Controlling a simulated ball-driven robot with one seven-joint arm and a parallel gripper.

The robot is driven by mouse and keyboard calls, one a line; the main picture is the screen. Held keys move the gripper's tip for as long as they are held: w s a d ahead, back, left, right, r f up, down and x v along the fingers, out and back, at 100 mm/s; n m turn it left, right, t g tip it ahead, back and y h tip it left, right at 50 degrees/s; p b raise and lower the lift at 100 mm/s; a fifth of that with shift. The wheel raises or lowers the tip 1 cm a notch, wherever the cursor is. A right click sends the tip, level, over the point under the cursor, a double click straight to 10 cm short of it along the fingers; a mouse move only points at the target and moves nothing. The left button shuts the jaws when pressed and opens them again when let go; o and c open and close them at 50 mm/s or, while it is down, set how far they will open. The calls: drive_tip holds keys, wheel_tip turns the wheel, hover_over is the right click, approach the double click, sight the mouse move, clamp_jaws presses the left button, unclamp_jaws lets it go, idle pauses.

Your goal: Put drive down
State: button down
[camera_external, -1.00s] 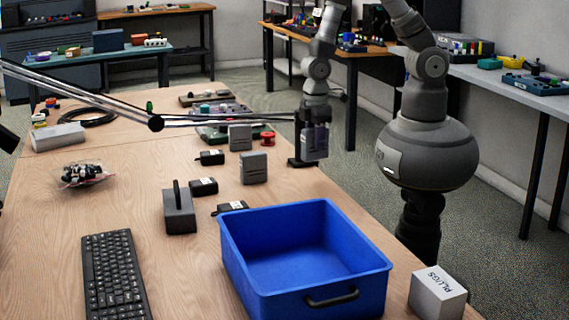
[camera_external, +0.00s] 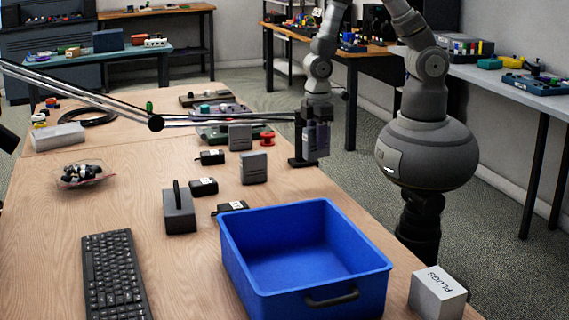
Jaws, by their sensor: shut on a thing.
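My gripper (camera_external: 312,122) points down at the table's right edge, in the upper middle of the view. It is shut on a grey, box-shaped drive (camera_external: 316,142), which it holds upright. A dark stand or base (camera_external: 299,162) shows just left of and below the drive. I cannot tell whether the drive touches the table or that base. Two similar grey upright boxes stand to the left, one at the back (camera_external: 240,137) and one nearer (camera_external: 254,168).
A blue bin (camera_external: 235,250) stands in front, with a white PLUGS box (camera_external: 437,296) to its right. Black adapters (camera_external: 203,187), a dark block with an upright fin (camera_external: 179,210), a red spool (camera_external: 267,138) and a keyboard (camera_external: 112,275) lie around. A lamp arm (camera_external: 80,93) crosses above.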

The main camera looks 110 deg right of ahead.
wheel_tip(320, 180, down, 9)
drive_tip(key=b, duration=0.3)
drive_tip(key=shift+b, duration=0.35)
drive_tip(key=shift+f, duration=0.25)
drive_tip(key=c, duration=0.7)
unclamp_jaws()
